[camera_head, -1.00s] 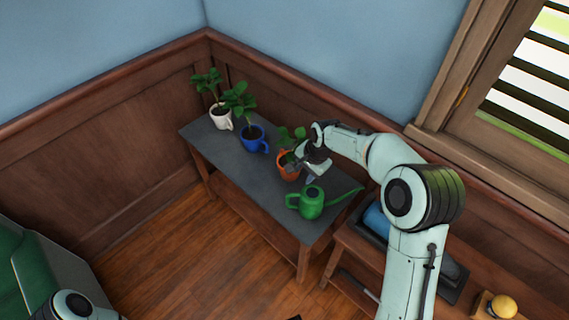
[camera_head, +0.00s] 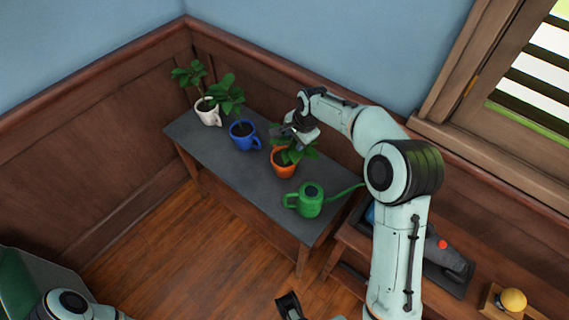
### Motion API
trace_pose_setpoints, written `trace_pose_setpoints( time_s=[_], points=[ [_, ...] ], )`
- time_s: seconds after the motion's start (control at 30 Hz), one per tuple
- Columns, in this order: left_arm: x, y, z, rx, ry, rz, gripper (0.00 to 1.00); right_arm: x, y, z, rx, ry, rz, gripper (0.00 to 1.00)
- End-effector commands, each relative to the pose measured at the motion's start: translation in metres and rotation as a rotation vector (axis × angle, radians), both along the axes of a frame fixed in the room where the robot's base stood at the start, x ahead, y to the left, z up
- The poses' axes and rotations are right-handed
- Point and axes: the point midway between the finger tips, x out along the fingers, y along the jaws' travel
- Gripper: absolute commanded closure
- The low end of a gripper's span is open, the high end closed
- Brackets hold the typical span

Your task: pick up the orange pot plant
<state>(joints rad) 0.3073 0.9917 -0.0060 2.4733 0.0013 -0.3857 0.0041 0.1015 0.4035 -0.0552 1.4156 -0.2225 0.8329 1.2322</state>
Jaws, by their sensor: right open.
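The orange pot plant (camera_head: 284,165) stands upright on the dark grey top of a wooden side table (camera_head: 225,160), with green leaves above its rim. My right gripper (camera_head: 281,134) is open and empty. It is above the orange pot, at the height of its leaves and partly covering them; I cannot tell whether it touches them. A dark part at the bottom edge looks like my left gripper (camera_head: 290,306). It is mostly cut off, so its jaws cannot be read.
A blue mug plant (camera_head: 242,136) and a white mug plant (camera_head: 207,115) stand to the left. A green watering can (camera_head: 309,200) stands just in front of the orange pot. A lower wooden bench at right holds a dark tool (camera_head: 447,263) and a yellow ball (camera_head: 513,301).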

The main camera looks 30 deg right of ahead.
Motion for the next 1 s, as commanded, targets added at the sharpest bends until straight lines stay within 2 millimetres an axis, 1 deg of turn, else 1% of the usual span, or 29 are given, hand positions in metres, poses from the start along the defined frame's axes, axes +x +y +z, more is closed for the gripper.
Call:
trace_pose_setpoints(
  time_s=[0.23, 0.33, 0.43, 0.63, 0.67, 0.7, 0.77, 1.0],
  points=[
    [0.000, 0.000, -0.001, 0.000, 0.000, 0.000, 0.57, 0.011, 0.005, -0.034, 0.001, 0.003, 0.002, 0.58],
    [0.000, 0.000, -0.002, 0.000, -0.001, 0.000, 0.57, 0.014, 0.005, -0.044, 0.000, 0.002, 0.001, 0.58],
    [0.000, 0.000, -0.002, 0.000, -0.001, 0.000, 0.57, 0.016, 0.006, -0.048, 0.001, -0.001, 0.002, 0.58],
    [0.000, 0.000, -0.001, 0.000, -0.001, 0.000, 0.57, 0.016, 0.006, -0.048, 0.001, -0.002, 0.002, 0.58],
    [0.000, 0.000, -0.001, 0.000, -0.001, 0.000, 0.57, 0.016, 0.006, -0.048, 0.001, -0.001, 0.002, 0.68],
    [0.000, 0.000, -0.001, 0.000, -0.001, 0.000, 0.57, 0.016, 0.006, -0.048, 0.001, -0.001, 0.002, 0.81],
    [0.000, 0.000, -0.001, 0.000, -0.001, 0.000, 0.57, 0.016, 0.006, -0.048, 0.001, -0.001, 0.002, 1.00],
    [0.000, 0.000, -0.001, 0.000, -0.001, 0.000, 0.57, 0.015, 0.006, -0.048, 0.001, -0.001, 0.002, 1.00]
  ],
)
